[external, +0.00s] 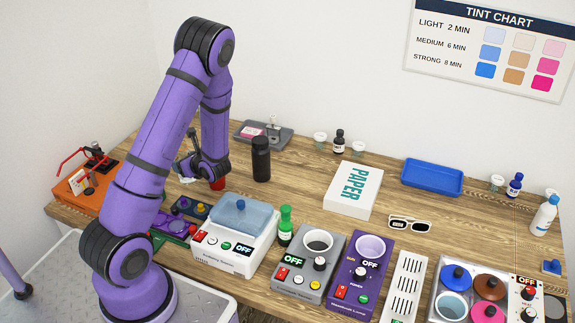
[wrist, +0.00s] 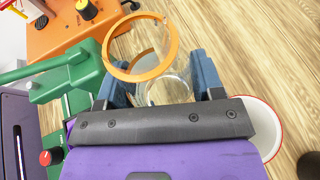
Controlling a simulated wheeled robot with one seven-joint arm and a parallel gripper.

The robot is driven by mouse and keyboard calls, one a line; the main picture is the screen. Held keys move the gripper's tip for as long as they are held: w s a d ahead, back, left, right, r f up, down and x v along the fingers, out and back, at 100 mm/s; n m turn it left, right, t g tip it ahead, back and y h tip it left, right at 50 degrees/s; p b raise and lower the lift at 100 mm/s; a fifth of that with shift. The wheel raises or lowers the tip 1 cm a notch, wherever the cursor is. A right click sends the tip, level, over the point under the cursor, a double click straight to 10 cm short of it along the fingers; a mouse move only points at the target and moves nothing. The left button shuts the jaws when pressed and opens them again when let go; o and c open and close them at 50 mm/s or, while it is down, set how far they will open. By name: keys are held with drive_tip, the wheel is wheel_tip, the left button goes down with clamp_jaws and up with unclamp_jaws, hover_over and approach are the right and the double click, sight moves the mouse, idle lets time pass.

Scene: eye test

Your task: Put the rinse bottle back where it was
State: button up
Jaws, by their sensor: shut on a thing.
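My gripper (external: 187,170) is at the left rear of the table, low beside a red cup (external: 217,184). In the wrist view its blue fingers (wrist: 165,85) are shut on a clear glass-like vessel (wrist: 176,84) with an orange ring (wrist: 171,50) at its rim. I cannot tell whether this vessel touches the table. A white bottle (external: 544,217) with a blue label stands upright at the far right, well away from my gripper; it looks most like the rinse bottle, but I cannot be sure.
The red-rimmed cup (wrist: 262,122) is close by my gripper, and a green stand (wrist: 75,75) is at its left. An orange device (external: 85,187) is further left. A black bottle (external: 261,160) stands to the right.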

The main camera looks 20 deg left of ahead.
drive_tip(key=shift+n+g, duration=0.3)
drive_tip(key=shift+g, duration=0.1)
drive_tip(key=shift+w+a+f, duration=0.75)
drive_tip(key=shift+w+a, duration=0.35)
drive_tip(key=shift+w, duration=1.9)
drive_tip(key=shift+w+a+f, duration=0.7)
drive_tip(key=shift+w+a, duration=0.45)
drive_tip(key=shift+w, duration=1.85)
drive_tip(key=shift+w+a+f, duration=0.75)
drive_tip(key=shift+w+a, duration=0.35)
drive_tip(key=shift+w, duration=1.9)
drive_tip(key=shift+f, duration=0.15)
drive_tip(key=o, duration=1)
